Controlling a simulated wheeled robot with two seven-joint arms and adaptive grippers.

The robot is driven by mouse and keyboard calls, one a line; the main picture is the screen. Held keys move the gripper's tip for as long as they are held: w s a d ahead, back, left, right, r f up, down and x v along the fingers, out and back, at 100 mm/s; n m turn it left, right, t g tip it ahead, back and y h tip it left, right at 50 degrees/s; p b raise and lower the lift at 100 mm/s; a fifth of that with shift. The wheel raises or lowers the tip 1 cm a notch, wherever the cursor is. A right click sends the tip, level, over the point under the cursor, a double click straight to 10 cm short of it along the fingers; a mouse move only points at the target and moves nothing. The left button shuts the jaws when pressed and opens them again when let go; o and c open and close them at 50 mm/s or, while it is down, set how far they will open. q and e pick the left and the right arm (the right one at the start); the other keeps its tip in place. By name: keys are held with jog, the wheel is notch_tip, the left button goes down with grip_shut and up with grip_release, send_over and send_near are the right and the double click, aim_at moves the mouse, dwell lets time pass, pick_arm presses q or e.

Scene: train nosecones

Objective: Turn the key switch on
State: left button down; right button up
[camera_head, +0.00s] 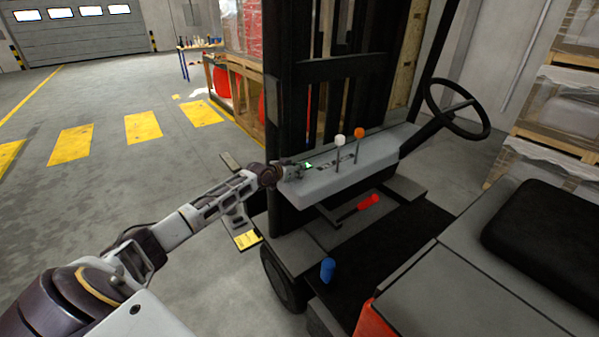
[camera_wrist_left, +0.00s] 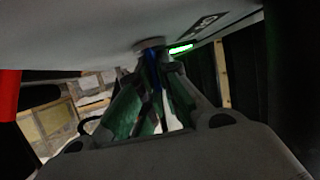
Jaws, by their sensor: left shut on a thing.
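The key switch (camera_wrist_left: 152,46) shows in the left wrist view as a small round piece with a blue part below it, at the edge of the light grey panel. My left gripper (camera_wrist_left: 155,75) is shut on it, with its fingers around the blue part. In the head view my left gripper (camera_head: 297,170) is at the left end of the forklift's grey console (camera_head: 345,175) and hides the switch. A green light (camera_wrist_left: 181,49) glows beside the switch; it also shows in the head view (camera_head: 308,165). My right gripper is not in view.
A white-knobbed lever (camera_head: 340,141) and an orange-knobbed lever (camera_head: 359,133) stand on the console right of my gripper. A steering wheel (camera_head: 457,108) is farther right. The black mast stands behind. A red pedal (camera_head: 369,202) and blue handle (camera_head: 327,270) are below. Open floor lies left.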

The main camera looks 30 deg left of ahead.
pick_arm(q)
jog(key=shift+f, duration=0.1)
dwell(0.5)
jog(key=c, duration=1.6)
grip_release()
jog(key=shift+c, duration=0.2)
jog(key=shift+s, duration=0.2)
jog(key=v, duration=1.1)
jog(key=shift+s+a, duration=0.15)
jog(key=shift+a, duration=0.05)
jog(key=shift+s, duration=0.1)
